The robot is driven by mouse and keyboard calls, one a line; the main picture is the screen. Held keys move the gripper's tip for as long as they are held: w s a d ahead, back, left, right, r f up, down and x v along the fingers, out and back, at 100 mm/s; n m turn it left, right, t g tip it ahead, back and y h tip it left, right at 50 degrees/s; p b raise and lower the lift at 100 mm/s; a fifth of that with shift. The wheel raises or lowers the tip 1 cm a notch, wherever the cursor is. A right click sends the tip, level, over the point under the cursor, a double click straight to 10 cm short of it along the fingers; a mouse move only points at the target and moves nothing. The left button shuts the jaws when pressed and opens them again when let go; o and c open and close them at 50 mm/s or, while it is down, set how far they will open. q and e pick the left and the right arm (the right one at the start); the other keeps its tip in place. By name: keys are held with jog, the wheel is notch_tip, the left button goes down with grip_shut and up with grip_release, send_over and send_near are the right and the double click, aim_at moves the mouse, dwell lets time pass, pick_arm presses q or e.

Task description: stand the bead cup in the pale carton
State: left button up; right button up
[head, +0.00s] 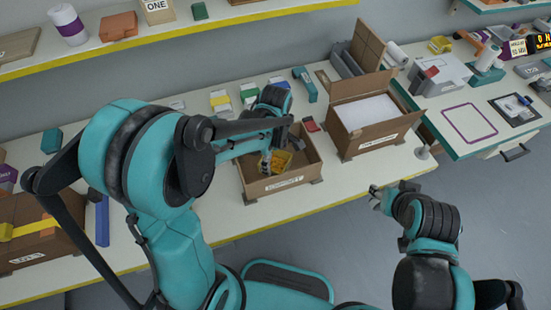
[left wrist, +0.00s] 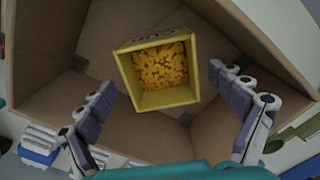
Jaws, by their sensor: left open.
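The bead cup (left wrist: 160,72) is a yellow square cup filled with orange beads. It is inside an open light-brown carton (left wrist: 45,75) and appears upright on its floor. In the head view the cup (head: 282,162) shows partly behind my left gripper (head: 268,163), inside the carton (head: 270,187) with a white front label. In the left wrist view my left gripper (left wrist: 162,84) is open, its fingers spread at either side of the cup with gaps. My right gripper (head: 377,197) hangs off the table's front edge; its opening is unclear.
A second carton (head: 369,144) with white contents and a raised flap stands to the right. A red item (head: 312,125) and a teal tool (head: 305,84) lie behind the carton. A brown box with yellow tape (head: 35,230) is at the left. The bench front (head: 330,195) is clear.

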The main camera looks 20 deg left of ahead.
aim_at(275, 167)
pick_arm(q)
notch_tip(275, 167, up, 9)
jog(key=p, duration=0.3)
jog(key=s+a+r+m+t, duration=0.2)
jog(key=s+m, duration=0.3)
jog(key=m, duration=0.3)
jog(key=s+a+r+m+t, duration=0.2)
jog(key=s+r+m+t, duration=0.2)
jog(key=m, duration=0.3)
jog(key=shift+s+a+m+t, duration=0.4)
jog(key=shift+s+t, duration=0.2)
jog(key=shift+s, duration=0.1)
notch_tip(275, 167, down, 4)
jog(key=b, duration=0.4)
jog(key=shift+f+b, duration=0.15)
jog(key=shift+b, duration=0.25)
